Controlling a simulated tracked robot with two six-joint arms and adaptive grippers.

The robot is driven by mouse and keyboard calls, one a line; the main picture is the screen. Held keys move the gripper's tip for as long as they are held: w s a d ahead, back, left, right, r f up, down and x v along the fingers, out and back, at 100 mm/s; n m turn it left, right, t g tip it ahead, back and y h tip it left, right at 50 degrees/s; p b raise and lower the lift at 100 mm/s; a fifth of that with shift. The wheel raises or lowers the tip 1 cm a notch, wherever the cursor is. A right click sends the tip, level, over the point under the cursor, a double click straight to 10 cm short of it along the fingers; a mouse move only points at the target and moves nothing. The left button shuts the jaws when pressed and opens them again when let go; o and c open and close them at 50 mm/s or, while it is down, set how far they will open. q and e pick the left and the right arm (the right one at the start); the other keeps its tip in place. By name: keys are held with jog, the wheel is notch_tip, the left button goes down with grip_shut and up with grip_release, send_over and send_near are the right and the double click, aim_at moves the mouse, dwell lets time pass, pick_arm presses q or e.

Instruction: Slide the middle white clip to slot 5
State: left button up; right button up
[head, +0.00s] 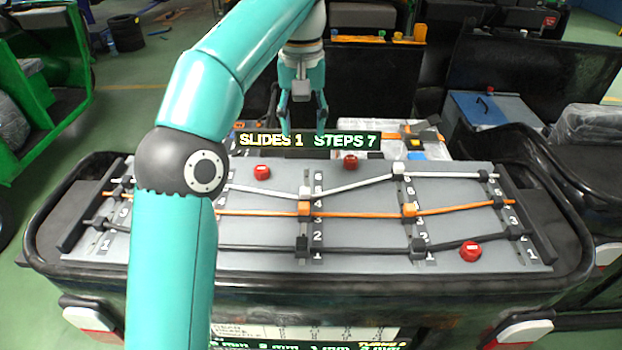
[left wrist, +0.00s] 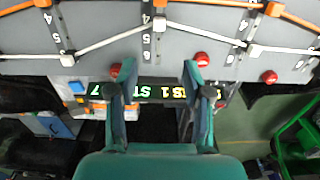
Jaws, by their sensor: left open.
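The middle white clip (head: 304,193) sits on the middle numbered column of the grey board, just beyond an orange clip (head: 304,208). In the left wrist view the middle white clip (left wrist: 160,24) is beside the label 4, and the label 5 (left wrist: 146,38) is on the fingertip side of it. The white rod bends at this clip. My left gripper (head: 303,122) is open and empty above the board's far edge. In the wrist view its fingertips (left wrist: 158,70) point toward the clip, apart from it. My right gripper is not in view.
Red knobs (head: 262,172) (head: 350,162) (head: 470,251) stand on the board. Another white clip (head: 398,169) is on the column to the right. Black clips (head: 302,246) hold the near rod. A lit display (head: 307,140) reads SLIDES 1 STEPS 7. My left arm hides the board's left part.

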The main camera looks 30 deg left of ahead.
pick_arm(q)
jog(key=b, duration=0.4)
send_over(304, 190)
notch_tip(304, 190, down, 8)
jog(key=shift+w+f, duration=0.1)
jog(key=shift+f, duration=0.15)
notch_tip(304, 190, down, 7)
jog(key=shift+r+b, duration=0.1)
jog(key=shift+b, duration=0.35)
jog(key=shift+f, duration=0.55)
grip_shut()
